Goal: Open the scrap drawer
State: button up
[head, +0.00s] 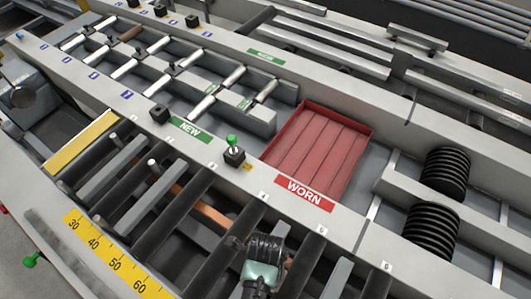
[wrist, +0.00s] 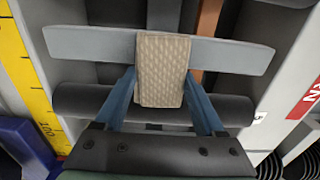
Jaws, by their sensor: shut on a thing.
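My gripper (head: 268,242) hangs over the roller rows at the bottom middle of the head view. In the wrist view its two blue fingers (wrist: 162,88) are shut on a tan block with a textured face (wrist: 162,65). A grey bar (wrist: 240,55) and a dark roller (wrist: 80,103) lie behind the block; I cannot tell whether it touches them. A red, shallow, empty tray (head: 318,150), with a red WORN label (head: 305,194) in front, lies right of centre. No part marked scrap shows, and I cannot tell whether the tray is a drawer.
A green-knobbed lever (head: 233,150) stands left of the tray, near the green NEW label (head: 191,129). Black rollers and an orange bar (head: 202,205) lie around my gripper. A yellow scale (head: 117,263) runs along the lower left.

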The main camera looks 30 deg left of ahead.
jog(key=shift+c, duration=0.9)
notch_tip(320, 180, up, 10)
jog(key=w+d+r+n, duration=0.3)
jog(key=w+d+n, duration=0.5)
jog(key=n, duration=1)
jog(key=shift+w+d+r, duration=0.3)
jog(key=shift+w+d, duration=0.05)
jog(key=shift+d, duration=0.45)
